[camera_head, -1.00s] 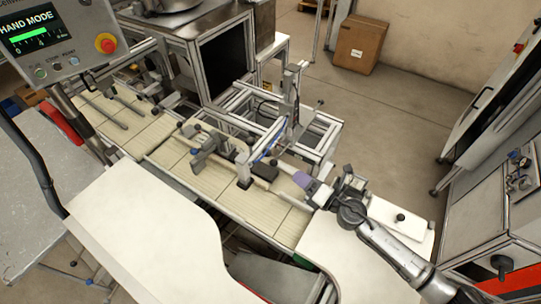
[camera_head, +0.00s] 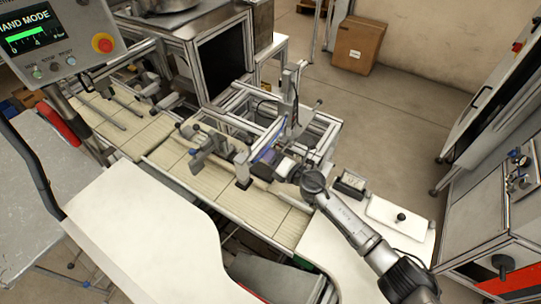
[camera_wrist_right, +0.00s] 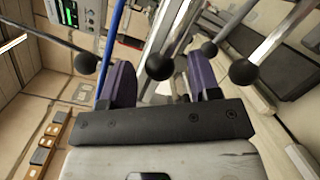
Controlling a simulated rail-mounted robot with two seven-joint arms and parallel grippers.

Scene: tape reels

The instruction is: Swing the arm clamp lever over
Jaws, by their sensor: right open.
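My right gripper (camera_head: 266,155) is at the arm assembly over the slatted conveyor in the head view, where its fingertips are hard to make out. In the right wrist view its two purple fingers (camera_wrist_right: 157,82) are apart. A black ball knob on a rod (camera_wrist_right: 159,66) shows between them, with no visible grip on it. More black ball knobs show at the left (camera_wrist_right: 86,63) and right (camera_wrist_right: 243,72), outside the fingers. I cannot tell for sure which knob belongs to the arm clamp lever. My left gripper is not in view.
The slatted conveyor (camera_head: 207,181) runs diagonally below the assembly. An upright metal post (camera_head: 290,95) stands close behind my gripper. A grey clamp bracket (camera_head: 198,160) is to its left. A white worktop (camera_head: 150,220) lies in front, and a control panel (camera_head: 60,40) is upper left.

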